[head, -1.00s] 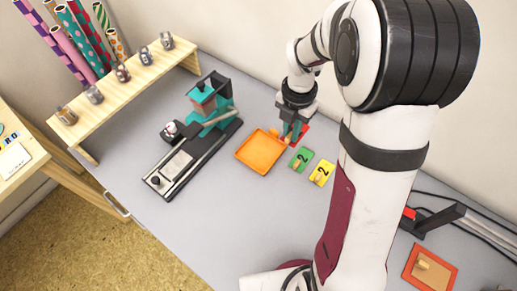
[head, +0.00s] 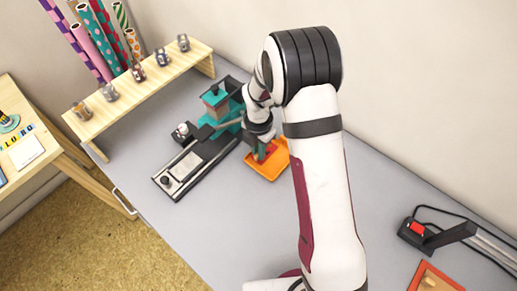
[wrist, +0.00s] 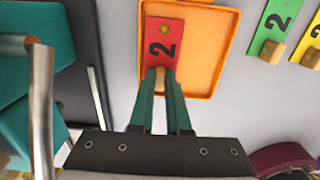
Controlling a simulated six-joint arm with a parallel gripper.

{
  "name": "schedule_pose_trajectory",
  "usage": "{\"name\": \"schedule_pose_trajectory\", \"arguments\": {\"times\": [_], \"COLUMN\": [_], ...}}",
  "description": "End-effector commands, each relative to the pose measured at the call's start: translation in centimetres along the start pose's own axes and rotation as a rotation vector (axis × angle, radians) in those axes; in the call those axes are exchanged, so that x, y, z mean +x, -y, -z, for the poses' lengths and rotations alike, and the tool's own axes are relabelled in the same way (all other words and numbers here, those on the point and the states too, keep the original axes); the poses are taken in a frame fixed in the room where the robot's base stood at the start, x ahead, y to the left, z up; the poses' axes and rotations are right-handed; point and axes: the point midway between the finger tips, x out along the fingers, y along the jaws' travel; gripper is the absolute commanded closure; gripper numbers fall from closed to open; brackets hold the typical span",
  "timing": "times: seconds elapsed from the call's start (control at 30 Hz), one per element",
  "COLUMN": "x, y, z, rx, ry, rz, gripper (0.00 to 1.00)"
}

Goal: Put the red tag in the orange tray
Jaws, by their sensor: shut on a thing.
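The red tag (wrist: 164,42), marked with a black 2, shows in the wrist view with a small wooden knob at its near end. My gripper (wrist: 161,82) has its green fingers shut on that knob. The tag is over the left part of the orange tray (wrist: 207,45); I cannot tell whether it touches the tray floor. In the head view my gripper (head: 262,155) is over the orange tray (head: 268,172), and the arm and fingers hide most of the tag.
A teal and black stamping machine (head: 205,130) stands close to the left of the tray. Its lever (wrist: 40,100) is near my gripper's left side in the wrist view. A green tag (wrist: 272,30) and a yellow tag (wrist: 313,40) lie right of the tray.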

Motion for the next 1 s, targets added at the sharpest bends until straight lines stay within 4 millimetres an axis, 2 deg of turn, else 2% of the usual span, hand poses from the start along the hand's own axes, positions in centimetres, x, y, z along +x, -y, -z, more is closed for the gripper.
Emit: {"name": "schedule_pose_trajectory", "arguments": {"times": [0.03,0.07,0.1,0.43,0.57,0.7,0.8,0.97,1.0], "x": [0.2,0.1,0.1,-0.4,-3.2,-7.4,-9.8,-12.0,-12.6], "y": [0.0,0.0,0.0,0.0,-0.1,-0.1,-0.1,0.1,0.5], "z": [0.0,0.0,0.0,0.0,-0.1,-0.1,-0.1,0.0,0.2], "rx": [0.000,0.000,0.000,0.000,0.001,0.000,0.000,0.010,0.055], "ry": [0.000,0.000,0.000,0.001,0.003,0.002,0.001,-0.001,-0.003], "rz": [0.001,0.000,0.000,-0.001,-0.004,-0.004,-0.003,-0.002,-0.002], "gripper": [1.00,0.80,0.73,0.73,0.73,0.73,0.73,0.73,0.73]}}
